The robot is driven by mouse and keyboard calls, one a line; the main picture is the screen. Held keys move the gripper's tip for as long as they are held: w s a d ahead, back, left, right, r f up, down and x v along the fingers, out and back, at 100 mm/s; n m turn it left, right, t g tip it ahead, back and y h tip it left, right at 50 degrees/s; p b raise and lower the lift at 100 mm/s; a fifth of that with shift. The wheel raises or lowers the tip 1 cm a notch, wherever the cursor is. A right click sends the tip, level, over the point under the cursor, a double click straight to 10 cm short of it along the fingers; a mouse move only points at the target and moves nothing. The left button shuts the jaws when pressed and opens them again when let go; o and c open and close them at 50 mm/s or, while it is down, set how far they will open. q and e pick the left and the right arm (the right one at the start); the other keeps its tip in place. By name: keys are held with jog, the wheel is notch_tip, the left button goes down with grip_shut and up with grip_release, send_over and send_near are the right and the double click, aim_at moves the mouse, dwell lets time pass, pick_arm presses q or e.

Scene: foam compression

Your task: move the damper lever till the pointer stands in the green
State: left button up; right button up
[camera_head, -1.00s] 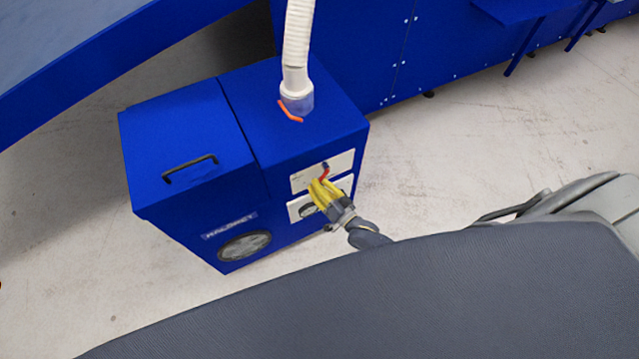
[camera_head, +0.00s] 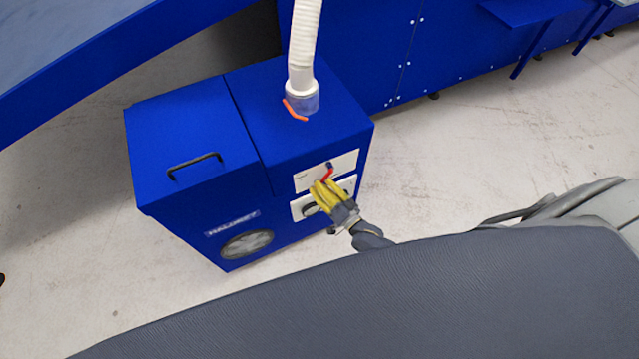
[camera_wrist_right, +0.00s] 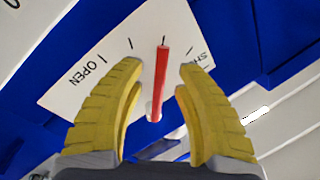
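The damper lever is a red bar (camera_head: 328,173) on a white scale plate (camera_head: 344,170) on the front of the blue machine. In the right wrist view, the lever (camera_wrist_right: 160,84) lies between the OPEN mark and a partly hidden mark starting "SH". My right gripper (camera_head: 323,184) has yellow fingers. In the right wrist view, my right gripper (camera_wrist_right: 162,68) is open, one finger on each side of the lever, with gaps visible. A dial gauge (camera_head: 309,209) below the plate is partly covered by the gripper. Its pointer and green zone cannot be made out. My left gripper is not in view.
The blue machine (camera_head: 190,135) has a black handle (camera_head: 193,164) on its lid and a round grille (camera_head: 246,245). A white hose (camera_head: 304,45) with an orange lever (camera_head: 294,110) joins its top. Bare floor (camera_head: 470,150) lies to the right.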

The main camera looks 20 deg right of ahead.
jog(key=v, duration=1)
jog(key=shift+s, duration=0.4)
jog(key=shift+d, duration=0.1)
jog(key=s+d+f+n+g+h, duration=0.2)
jog(key=s+d+f+n+g, duration=0.3)
jog(key=f, duration=0.7)
jog(key=s+f+n+g+h, duration=0.2)
jog(key=s+f+g, duration=0.2)
jog(key=s+f, duration=0.55)
jog(key=s+f+g+h, duration=0.1)
jog(key=s+f+g, duration=0.2)
jog(key=s+f, duration=0.4)
jog(key=s+a+f+n+g, duration=0.1)
jog(key=s+f+g, duration=0.3)
jog(key=s+f, duration=0.4)
jog(key=s, duration=0.6)
jog(key=shift+s+h, duration=0.4)
